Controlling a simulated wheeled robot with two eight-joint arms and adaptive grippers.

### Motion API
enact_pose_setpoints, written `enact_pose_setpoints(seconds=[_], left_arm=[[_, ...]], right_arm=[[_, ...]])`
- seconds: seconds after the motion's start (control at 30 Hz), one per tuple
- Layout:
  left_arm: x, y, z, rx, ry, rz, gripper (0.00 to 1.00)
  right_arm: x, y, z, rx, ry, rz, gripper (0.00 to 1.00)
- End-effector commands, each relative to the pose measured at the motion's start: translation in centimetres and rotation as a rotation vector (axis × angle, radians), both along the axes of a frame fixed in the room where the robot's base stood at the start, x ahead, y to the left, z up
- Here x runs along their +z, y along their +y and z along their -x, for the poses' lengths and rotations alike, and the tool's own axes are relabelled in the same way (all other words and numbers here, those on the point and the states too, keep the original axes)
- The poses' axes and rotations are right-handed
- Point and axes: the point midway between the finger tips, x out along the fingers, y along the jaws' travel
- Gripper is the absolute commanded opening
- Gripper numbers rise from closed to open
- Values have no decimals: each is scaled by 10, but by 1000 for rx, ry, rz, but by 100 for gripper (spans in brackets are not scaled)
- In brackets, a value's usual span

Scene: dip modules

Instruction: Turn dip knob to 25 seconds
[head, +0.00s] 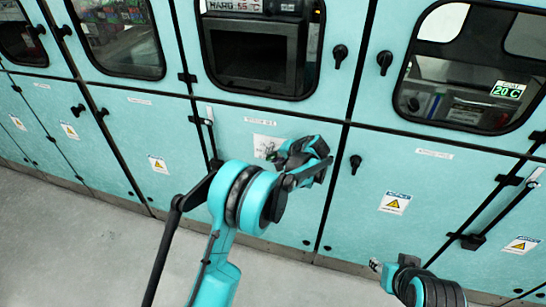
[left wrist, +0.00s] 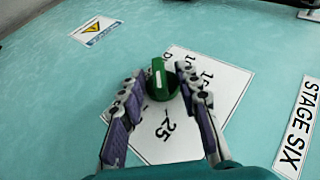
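The green dip knob (left wrist: 160,80) has a raised ridge with a white mark and sits on a white dial label (left wrist: 222,88). In the left wrist view "25" is printed below the knob and "15" to its right. My left gripper (left wrist: 160,88) has its fingers apart on both sides of the knob; I cannot tell whether they touch it. In the head view the label (head: 267,146) shows to the left of my left gripper (head: 305,155), which hides the knob. My right arm (head: 425,285) is at the bottom right, its fingers too small to read.
The label "STAGE SIX" (left wrist: 298,125) is right of the dial. Teal cabinet panels with black handles (head: 355,163), windows (head: 470,65) and warning stickers (head: 395,203) fill the wall. A grey floor (head: 90,240) is clear in front.

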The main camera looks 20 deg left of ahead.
Motion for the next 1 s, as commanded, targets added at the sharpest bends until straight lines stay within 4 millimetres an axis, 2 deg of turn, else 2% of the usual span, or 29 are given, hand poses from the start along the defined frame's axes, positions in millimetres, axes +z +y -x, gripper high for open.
enact_pose_setpoints(seconds=[0.17, 0.4, 0.6, 1.0], left_arm=[[17, -17, 11, -3, 1, -1, 33], [52, -52, 32, -3, 0, -1, 33], [71, -71, 44, -2, -1, 0, 33], [76, -75, 47, 0, 0, 0, 33]], right_arm=[[0, 0, 0, 0, 0, 0, 40], [0, 0, 0, 0, 0, 0, 40], [0, 0, 0, 0, 0, 0, 40], [0, 0, 0, 0, 0, 0, 40]])
